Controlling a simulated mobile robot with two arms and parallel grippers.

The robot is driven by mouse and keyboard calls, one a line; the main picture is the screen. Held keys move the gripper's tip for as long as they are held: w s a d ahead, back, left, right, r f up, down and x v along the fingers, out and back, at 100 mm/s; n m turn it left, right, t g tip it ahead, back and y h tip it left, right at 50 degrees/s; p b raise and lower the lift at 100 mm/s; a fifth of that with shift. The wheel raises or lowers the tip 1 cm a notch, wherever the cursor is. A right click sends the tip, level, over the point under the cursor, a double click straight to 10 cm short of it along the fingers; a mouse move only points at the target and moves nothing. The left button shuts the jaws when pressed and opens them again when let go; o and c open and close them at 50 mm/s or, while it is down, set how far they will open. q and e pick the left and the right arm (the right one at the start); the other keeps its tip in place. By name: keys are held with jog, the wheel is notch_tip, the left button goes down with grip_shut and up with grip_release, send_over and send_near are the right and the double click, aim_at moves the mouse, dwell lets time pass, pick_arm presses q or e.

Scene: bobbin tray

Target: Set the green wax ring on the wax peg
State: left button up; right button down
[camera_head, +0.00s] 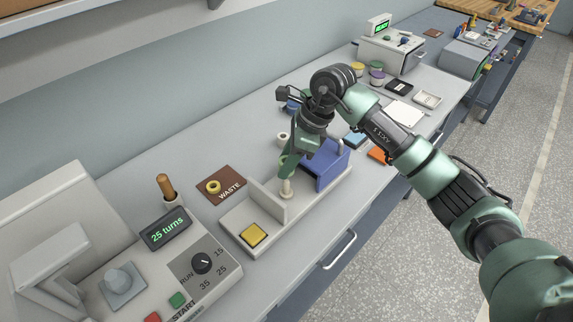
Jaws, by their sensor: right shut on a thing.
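My right gripper (289,165) reaches down over the grey tray and is shut on a green thing, which looks like the green wax ring. The ring is small here and hard to tell apart from the green fingers. A pale peg (287,191) stands upright on the tray (274,231) right below the fingertips; it looks like the wax peg. I cannot tell whether the held thing touches the peg. My left gripper is not in view.
A grey upright plate (266,202) and a blue block (325,167) flank the peg. A yellow pad (254,235) is at the tray's near end. A brown waste mat (232,180) holds a yellow ring (213,187). A winder (215,265) reading "25 turns" stands at lower left.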

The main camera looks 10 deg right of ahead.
aim_at(287, 181)
notch_tip(287, 181, down, 3)
jog(key=shift+w+r, duration=0.1)
jog(key=shift+r, duration=0.1)
jog(key=shift+f+b, duration=0.95)
jog(key=shift+f, duration=0.9)
jog(key=shift+b, duration=0.5)
jog(key=shift+f, duration=0.2)
jog(key=shift+f+b, duration=0.3)
jog(key=shift+b, duration=0.15)
jog(key=shift+f+b, duration=0.5)
jog(key=shift+f, duration=0.05)
jog(key=c, duration=0.9)
grip_release()
jog(key=shift+r, duration=0.1)
jog(key=shift+o, duration=0.2)
